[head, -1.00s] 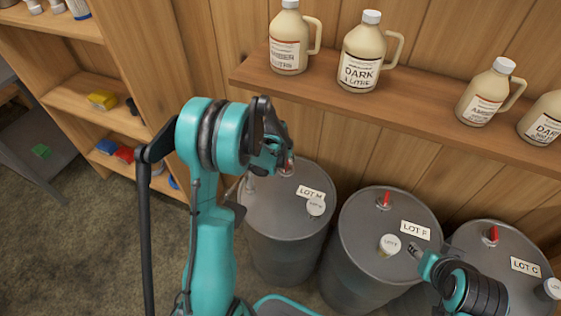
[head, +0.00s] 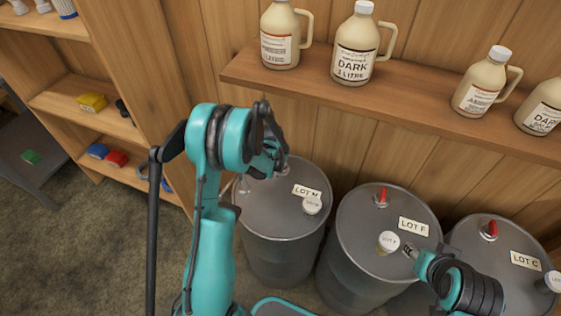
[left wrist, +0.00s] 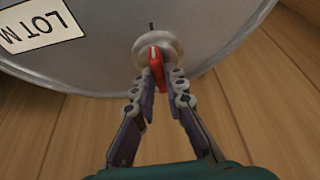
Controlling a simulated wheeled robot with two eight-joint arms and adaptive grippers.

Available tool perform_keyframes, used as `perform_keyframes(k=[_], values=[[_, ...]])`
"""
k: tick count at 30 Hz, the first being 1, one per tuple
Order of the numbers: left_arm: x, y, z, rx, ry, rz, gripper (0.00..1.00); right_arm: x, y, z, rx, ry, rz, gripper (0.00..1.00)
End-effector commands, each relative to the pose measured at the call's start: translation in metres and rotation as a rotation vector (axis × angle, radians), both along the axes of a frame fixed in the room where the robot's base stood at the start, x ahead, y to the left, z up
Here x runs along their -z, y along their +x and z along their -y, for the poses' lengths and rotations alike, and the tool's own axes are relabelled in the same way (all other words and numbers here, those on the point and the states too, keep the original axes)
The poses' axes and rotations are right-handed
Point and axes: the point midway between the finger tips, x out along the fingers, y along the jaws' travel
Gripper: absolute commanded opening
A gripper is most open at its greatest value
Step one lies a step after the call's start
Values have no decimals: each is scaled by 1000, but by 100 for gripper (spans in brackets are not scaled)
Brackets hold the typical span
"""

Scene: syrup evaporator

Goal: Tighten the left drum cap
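The left drum (head: 275,215) is a grey barrel with a LOT M label (head: 306,191). Its cap (left wrist: 172,47) is a round metal disc with a red upright handle (left wrist: 156,66), near the lid's rim. A short dark mark (left wrist: 152,26) lies on the lid just beyond the cap, nearly in line with the handle. My left gripper (left wrist: 160,76) has its fingers on both sides of the red handle and appears closed on it. In the head view my left gripper (head: 279,166) hides most of this cap.
The LOT F drum (head: 350,270) and LOT C drum (head: 475,247) stand to the right, each with a red-handled cap. A wooden shelf (head: 420,110) with several jugs runs above the drums. A wooden wall (left wrist: 270,80) is close behind the left drum.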

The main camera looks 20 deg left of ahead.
Motion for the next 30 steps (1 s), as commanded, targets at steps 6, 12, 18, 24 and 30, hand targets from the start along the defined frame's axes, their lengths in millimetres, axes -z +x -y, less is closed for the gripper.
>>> perform_keyframes(k=[6, 12, 18, 24, 30], values=[[1, 0, -1, 52, 0, 0, 0, 4, 0, 0, 0, 0, 0, 40], [0, 0, -1, 64, 0, 0, 0, 3, 0, 0, 0, 0, 0, 40], [0, 0, -1, 64, 0, 0, 33, 3, 0, 0, 0, 0, 0, 40], [0, 0, 0, 63, 0, 0, 33, 3, 0, 0, 0, 0, 0, 40], [-13, -5, 0, 63, 0, 0, 33, 3, 0, 0, 0, 0, 0, 40]])
